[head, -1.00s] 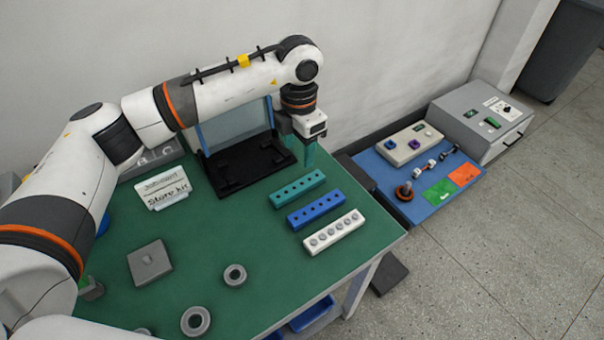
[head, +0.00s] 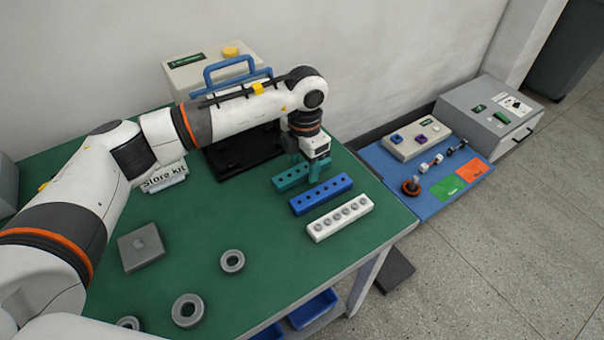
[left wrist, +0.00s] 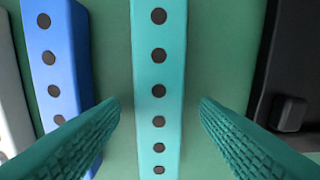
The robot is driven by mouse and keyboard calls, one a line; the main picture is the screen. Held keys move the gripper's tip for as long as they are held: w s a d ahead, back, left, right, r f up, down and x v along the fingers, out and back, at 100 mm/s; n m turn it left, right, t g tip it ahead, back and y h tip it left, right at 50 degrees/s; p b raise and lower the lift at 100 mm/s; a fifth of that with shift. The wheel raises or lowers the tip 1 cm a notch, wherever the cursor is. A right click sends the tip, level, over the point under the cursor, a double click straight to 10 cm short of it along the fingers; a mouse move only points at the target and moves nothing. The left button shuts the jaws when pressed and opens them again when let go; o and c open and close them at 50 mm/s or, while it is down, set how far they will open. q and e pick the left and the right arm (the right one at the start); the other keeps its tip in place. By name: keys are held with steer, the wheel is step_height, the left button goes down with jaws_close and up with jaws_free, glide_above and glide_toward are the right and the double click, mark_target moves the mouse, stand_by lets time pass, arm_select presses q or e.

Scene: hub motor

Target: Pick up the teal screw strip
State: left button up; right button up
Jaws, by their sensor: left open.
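The teal screw strip (head: 287,179), a long bar with a row of dark holes, lies on the green table. My left gripper (head: 305,177) is over it and hides part of it in the head view. In the left wrist view, the teal strip (left wrist: 158,75) runs up the middle between the two teal fingers of my left gripper (left wrist: 160,112). The fingers are open, with a gap on each side of the strip. My right gripper is not in view.
A blue strip (head: 321,194) and a white strip (head: 340,218) lie beside the teal one, towards the front right. A black stand (head: 235,155) is on the other side. Grey rings (head: 188,310) and a grey block (head: 145,247) sit on the green table (head: 270,235).

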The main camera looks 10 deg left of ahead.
arm_select(q)
steer(key=shift+r, duration=0.1)
steer(key=c, duration=1.1)
